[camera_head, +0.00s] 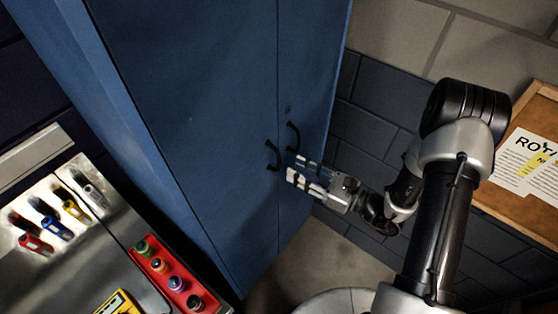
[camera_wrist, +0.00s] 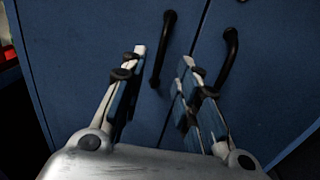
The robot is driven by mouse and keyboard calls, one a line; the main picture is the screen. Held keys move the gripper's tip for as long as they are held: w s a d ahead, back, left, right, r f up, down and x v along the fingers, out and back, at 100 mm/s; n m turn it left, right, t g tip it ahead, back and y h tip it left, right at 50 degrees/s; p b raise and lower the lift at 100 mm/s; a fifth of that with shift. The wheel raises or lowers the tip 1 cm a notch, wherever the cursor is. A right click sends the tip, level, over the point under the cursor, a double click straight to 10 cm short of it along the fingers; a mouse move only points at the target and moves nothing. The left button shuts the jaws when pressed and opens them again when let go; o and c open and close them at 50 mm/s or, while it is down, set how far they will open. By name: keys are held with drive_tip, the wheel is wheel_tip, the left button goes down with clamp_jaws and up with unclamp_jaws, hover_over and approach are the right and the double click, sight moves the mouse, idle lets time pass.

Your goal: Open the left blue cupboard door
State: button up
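The blue cupboard's left door (camera_head: 200,110) is closed, flush beside the right door (camera_head: 308,70). The left door's black handle (camera_head: 271,155) is a curved bar near the seam. In the wrist view this handle (camera_wrist: 166,45) appears between my two fingers. The right door's handle (camera_head: 293,138) also shows in the wrist view (camera_wrist: 230,60), just right of my right finger. My gripper (camera_head: 291,168) is open and empty, close to the doors, its fingers pointing at the handles. How deep the left handle lies between the fingers is unclear.
A bench at lower left holds a red tray (camera_head: 170,278) of small bottles and a yellow meter (camera_head: 119,304). A cork board (camera_head: 521,202) is on the right wall. Some bare floor (camera_head: 320,262) shows below the cupboard.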

sight(279, 162)
drive_tip(key=x, duration=0.7)
drive_tip(key=shift+c, duration=0.5)
clamp_jaws()
